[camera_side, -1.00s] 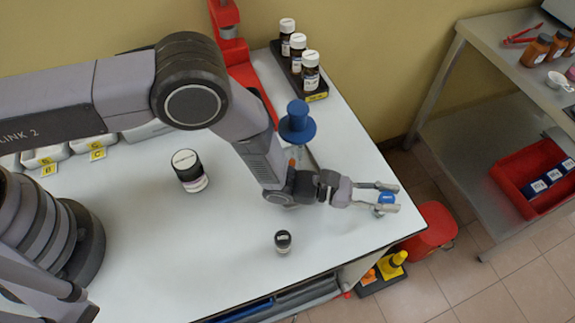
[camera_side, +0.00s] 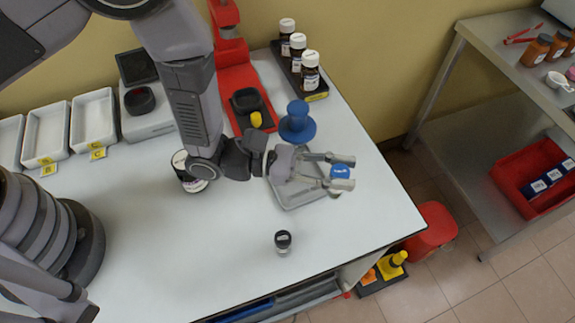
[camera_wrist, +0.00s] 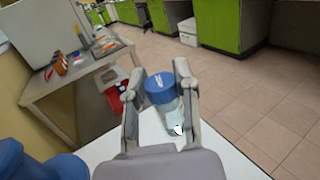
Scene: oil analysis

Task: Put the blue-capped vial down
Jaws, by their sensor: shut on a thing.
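The blue-capped vial (camera_side: 340,173) is between the fingers of my gripper (camera_side: 341,177), which is shut on it. In the wrist view the vial's blue cap (camera_wrist: 160,88) faces up and its clear body shows below the cap, between the two fingers (camera_wrist: 158,97). In the side view the fingers point right, over the right part of the white table (camera_side: 235,235). Most of the vial's body is hidden there, and I cannot tell whether its base touches the table.
A grey tray (camera_side: 297,197) lies under my gripper. A small dark-capped vial (camera_side: 283,241) stands in front of it. A blue spool-shaped object (camera_side: 297,122) stands behind. Bottles in a rack (camera_side: 311,72) stand at the back. The table's right edge is close; its front right is clear.

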